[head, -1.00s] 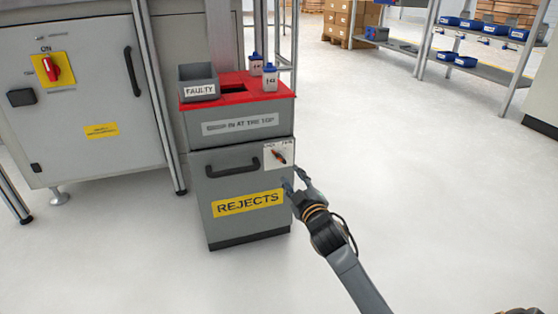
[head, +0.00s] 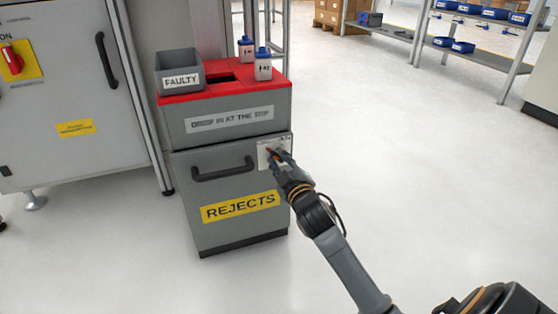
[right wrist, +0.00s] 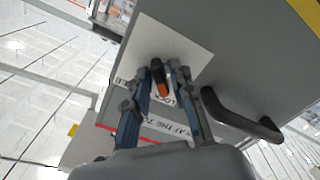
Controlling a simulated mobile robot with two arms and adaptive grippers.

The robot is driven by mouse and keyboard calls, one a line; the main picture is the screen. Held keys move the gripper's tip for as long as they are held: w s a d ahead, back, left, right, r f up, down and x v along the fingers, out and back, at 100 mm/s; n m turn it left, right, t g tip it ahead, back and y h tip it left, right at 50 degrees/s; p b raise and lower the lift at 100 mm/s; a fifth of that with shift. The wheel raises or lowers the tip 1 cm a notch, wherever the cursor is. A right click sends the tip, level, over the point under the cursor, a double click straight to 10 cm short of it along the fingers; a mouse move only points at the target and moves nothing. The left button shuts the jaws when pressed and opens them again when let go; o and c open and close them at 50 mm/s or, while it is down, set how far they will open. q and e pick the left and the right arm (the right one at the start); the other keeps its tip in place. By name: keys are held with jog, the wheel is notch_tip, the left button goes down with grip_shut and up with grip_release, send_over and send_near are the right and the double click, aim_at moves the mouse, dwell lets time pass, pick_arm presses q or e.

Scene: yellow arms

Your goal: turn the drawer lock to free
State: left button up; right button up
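The drawer lock is a small dark knob with an orange-red end (right wrist: 160,82) on a pale plate (right wrist: 168,44). The plate sits at the upper right of the drawer front (head: 228,215) of the grey rejects cabinet. My right gripper (head: 274,155) is at this plate and partly hides the knob in the head view. In the right wrist view its two fingers (right wrist: 161,70) stand apart, one on each side of the knob, with a small gap showing on the right. I cannot tell whether either finger touches it. My left gripper is out of view.
The drawer's black handle (head: 223,170) is left of the lock. On the cabinet's red top (head: 205,91) stand a grey FAULTY bin (head: 180,82) and two blue-capped bottles (head: 263,66). A control cabinet (head: 60,120) stands left. The floor at right is clear.

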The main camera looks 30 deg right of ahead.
grip_shut()
